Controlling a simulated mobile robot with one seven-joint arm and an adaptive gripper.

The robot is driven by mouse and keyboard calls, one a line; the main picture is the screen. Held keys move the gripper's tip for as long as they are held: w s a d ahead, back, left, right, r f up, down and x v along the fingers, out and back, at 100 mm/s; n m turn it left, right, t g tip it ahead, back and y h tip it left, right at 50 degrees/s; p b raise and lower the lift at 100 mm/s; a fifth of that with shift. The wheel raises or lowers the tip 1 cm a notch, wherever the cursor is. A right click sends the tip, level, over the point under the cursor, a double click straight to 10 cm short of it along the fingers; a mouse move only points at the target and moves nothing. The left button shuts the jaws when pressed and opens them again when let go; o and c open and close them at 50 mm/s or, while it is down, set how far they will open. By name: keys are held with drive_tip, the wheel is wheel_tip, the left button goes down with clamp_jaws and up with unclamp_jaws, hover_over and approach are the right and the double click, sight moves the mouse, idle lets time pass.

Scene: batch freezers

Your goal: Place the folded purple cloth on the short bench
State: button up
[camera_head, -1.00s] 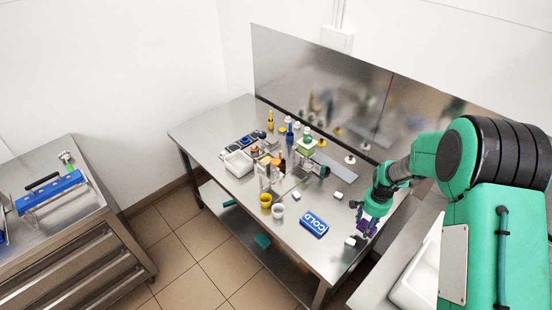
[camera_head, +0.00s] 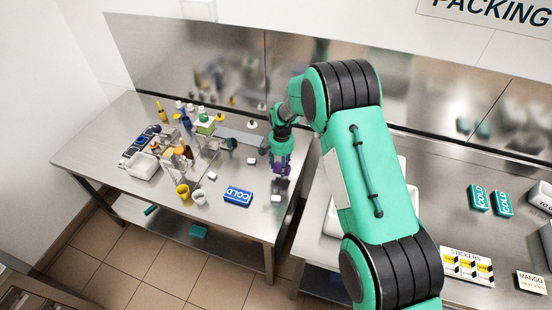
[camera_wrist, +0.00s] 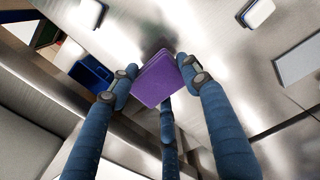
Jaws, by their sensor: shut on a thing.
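The folded purple cloth (camera_wrist: 158,82) is clamped between the blue fingers of my gripper (camera_wrist: 160,84) in the wrist view. In the head view the cloth (camera_head: 281,169) is a small purple patch under my green wrist, partly hidden by my gripper (camera_head: 281,178). My gripper is near the right end of the left steel bench (camera_head: 225,225), which looks the shorter of the two benches here. I cannot tell how high the cloth is above the bench top.
A small white block (camera_head: 275,198) lies close by. The right bench (camera_head: 440,190) holds packs and stickers.

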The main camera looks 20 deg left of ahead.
drive_tip(key=w+a, duration=0.1)
drive_tip(key=w, duration=0.1)
drive_tip(key=w+a, duration=0.2)
drive_tip(key=w, duration=0.1)
drive_tip(key=w+a+f, duration=0.1)
drive_tip(key=w, duration=0.1)
drive_tip(key=shift+w+a, duration=0.25)
drive_tip(key=shift+a, duration=0.05)
drive_tip(key=shift+f, duration=1.7)
drive_tip(key=shift+f, duration=0.1)
drive_tip(key=o, duration=1.1)
drive_tip(key=shift+r, duration=6.1)
